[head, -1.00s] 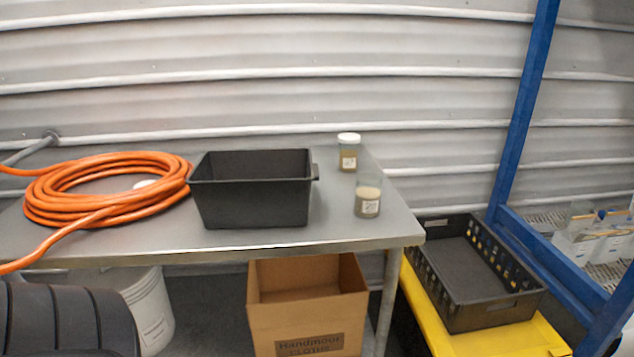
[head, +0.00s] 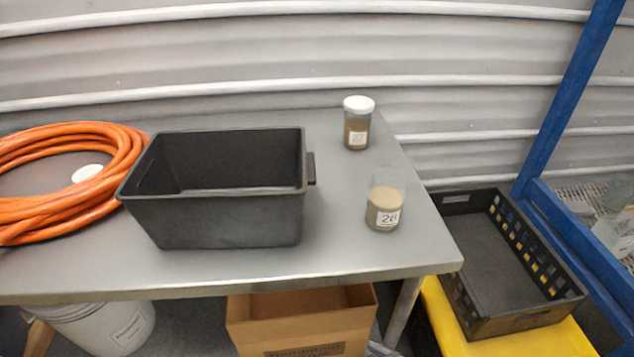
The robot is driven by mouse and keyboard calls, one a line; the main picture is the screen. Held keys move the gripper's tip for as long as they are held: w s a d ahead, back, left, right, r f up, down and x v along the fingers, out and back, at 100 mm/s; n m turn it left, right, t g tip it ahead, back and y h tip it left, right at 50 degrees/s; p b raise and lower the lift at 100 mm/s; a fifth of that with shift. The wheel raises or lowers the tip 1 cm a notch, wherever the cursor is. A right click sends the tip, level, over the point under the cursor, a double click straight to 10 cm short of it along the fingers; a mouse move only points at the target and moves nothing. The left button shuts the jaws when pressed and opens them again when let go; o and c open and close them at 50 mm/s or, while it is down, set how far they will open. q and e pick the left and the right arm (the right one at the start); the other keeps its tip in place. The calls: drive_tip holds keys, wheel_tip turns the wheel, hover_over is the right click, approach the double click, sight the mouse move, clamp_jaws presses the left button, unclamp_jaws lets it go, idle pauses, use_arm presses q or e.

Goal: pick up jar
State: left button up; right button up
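Two jars stand upright on the right part of the grey metal table (head: 330,262). The rear jar (head: 357,123) has a white lid, brown contents and a label that seems to read 27. The front jar (head: 385,200) is clear with no lid on it, holds beige contents and has a label reading 28. Both stand apart from each other, to the right of a black bin. Neither of my grippers shows in the head view.
The black bin (head: 225,217) stands open and empty mid-table. A coiled orange hose (head: 70,207) lies at left, with a white round item (head: 87,173) inside it. A black crate (head: 512,322) sits on a yellow surface (head: 455,335) at right. A cardboard box (head: 300,330) is below the table.

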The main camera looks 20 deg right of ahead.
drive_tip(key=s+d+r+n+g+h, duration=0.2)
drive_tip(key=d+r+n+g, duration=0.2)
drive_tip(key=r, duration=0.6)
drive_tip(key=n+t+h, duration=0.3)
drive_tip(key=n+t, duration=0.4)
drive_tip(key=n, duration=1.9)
approach(388, 216)
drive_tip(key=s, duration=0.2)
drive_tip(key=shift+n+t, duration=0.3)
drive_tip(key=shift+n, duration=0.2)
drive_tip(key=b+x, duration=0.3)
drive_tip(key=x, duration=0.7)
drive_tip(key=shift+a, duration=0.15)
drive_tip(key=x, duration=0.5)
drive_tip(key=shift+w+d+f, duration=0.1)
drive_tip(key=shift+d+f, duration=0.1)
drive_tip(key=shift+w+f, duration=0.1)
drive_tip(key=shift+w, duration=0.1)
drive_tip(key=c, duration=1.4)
use_arm(q)
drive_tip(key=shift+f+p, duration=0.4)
drive_tip(key=shift+p, duration=0.25)
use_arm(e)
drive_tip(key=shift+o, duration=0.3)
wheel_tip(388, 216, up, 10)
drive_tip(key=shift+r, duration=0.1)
